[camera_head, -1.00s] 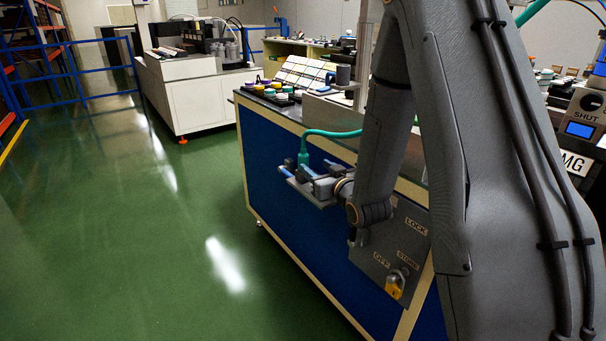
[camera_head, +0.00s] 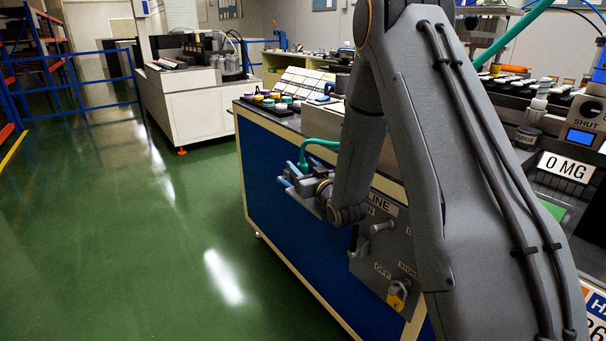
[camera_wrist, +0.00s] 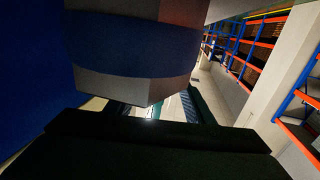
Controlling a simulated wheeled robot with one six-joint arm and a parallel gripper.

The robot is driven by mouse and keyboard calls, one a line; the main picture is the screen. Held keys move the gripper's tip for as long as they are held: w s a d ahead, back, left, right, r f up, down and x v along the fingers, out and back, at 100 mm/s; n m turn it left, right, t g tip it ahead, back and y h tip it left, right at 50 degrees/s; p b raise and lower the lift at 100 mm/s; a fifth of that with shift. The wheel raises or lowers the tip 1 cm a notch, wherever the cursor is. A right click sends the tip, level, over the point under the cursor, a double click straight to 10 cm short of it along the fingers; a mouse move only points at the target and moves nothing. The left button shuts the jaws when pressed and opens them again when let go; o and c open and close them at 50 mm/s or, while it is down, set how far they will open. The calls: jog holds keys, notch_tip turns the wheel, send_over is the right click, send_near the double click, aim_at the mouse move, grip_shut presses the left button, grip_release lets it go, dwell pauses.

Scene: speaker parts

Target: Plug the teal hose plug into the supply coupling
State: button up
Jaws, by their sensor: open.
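The teal hose plug (camera_head: 302,161) stands upright at the side of the blue bench, with its teal hose (camera_head: 322,143) curving right behind my arm. My gripper (camera_head: 291,186) is open beside the plug's lower end in the head view. Whether the plug is between the fingers cannot be told. In the wrist view a large grey and blue shape fills the upper middle, close to the camera, and the fingers are dark and hard to make out. I cannot single out the supply coupling; a grey cylindrical fitting (camera_head: 383,226) sticks out of the panel under a partly hidden LINE label.
The grey panel (camera_head: 371,271) on the bench side carries a yellow padlock (camera_head: 397,295) and a dark lever (camera_head: 357,241). Coloured knobs (camera_head: 270,103) sit on the bench top. The green floor (camera_head: 130,250) to the left is clear. A white machine (camera_head: 190,105) stands behind.

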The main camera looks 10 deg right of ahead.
jog(key=shift+c, duration=0.2)
jog(key=c, duration=1.1)
notch_tip(320, 180, up, 10)
jog(key=shift+p, duration=0.4)
jog(key=shift+r, duration=0.2)
jog(key=shift+r+p, duration=1.75)
jog(key=shift+r, duration=0.85)
